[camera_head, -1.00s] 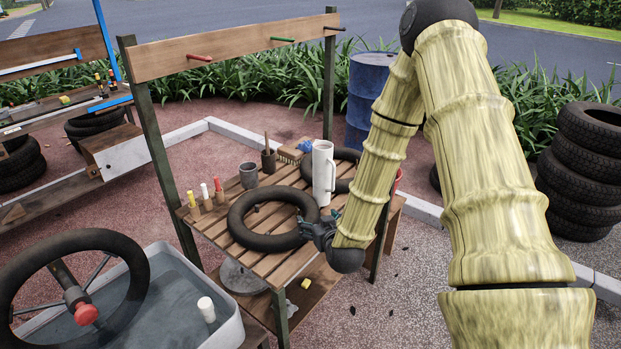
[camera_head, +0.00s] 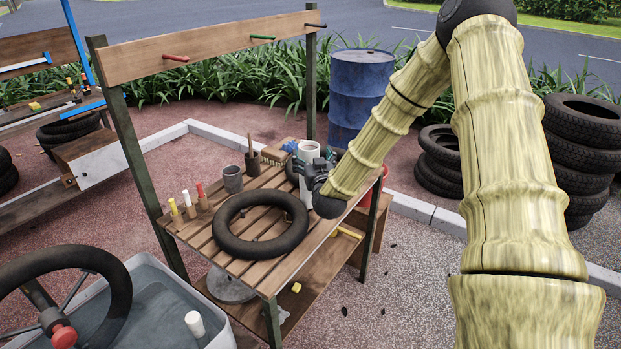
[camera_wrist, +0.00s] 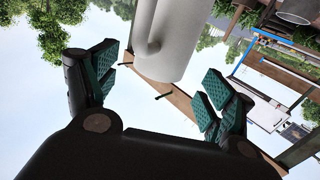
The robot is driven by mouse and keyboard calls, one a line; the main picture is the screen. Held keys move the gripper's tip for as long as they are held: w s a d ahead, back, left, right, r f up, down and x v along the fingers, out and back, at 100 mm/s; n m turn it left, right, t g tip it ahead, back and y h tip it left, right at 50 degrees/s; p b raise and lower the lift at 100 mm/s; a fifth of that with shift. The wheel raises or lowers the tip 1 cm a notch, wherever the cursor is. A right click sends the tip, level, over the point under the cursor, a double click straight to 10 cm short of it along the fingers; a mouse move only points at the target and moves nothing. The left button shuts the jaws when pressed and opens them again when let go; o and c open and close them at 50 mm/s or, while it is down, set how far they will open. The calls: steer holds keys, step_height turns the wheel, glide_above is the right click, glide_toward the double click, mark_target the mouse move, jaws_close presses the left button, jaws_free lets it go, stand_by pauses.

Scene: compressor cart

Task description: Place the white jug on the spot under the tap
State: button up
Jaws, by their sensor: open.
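The white jug (camera_head: 308,152) stands upright at the back right of the slatted wooden bench. In the wrist view the jug (camera_wrist: 172,40) hangs into the picture from the top, between and beyond the two green-padded fingers. My gripper (camera_wrist: 157,90) is open there, with a gap to the jug on each side. The jug's handle faces the camera. I cannot make out a tap or the spot under it.
A black tyre (camera_head: 260,225) lies on the bench (camera_head: 275,270), with a grey cup (camera_head: 233,179) and colored markers beside it. A tub of water (camera_head: 165,310) with a black wheel (camera_head: 65,310) is at the lower left. A blue barrel (camera_head: 360,95) stands behind the bench.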

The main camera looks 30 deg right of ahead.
steer(key=shift+w+d+r, duration=0.1)
steer(key=shift+w+r, duration=0.1)
steer(key=shift+w, duration=0.15)
steer(key=shift+p+x, duration=0.95)
steer(key=shift+x, duration=1.2)
steer(key=shift+c, duration=0.2)
steer(key=c, duration=1.5)
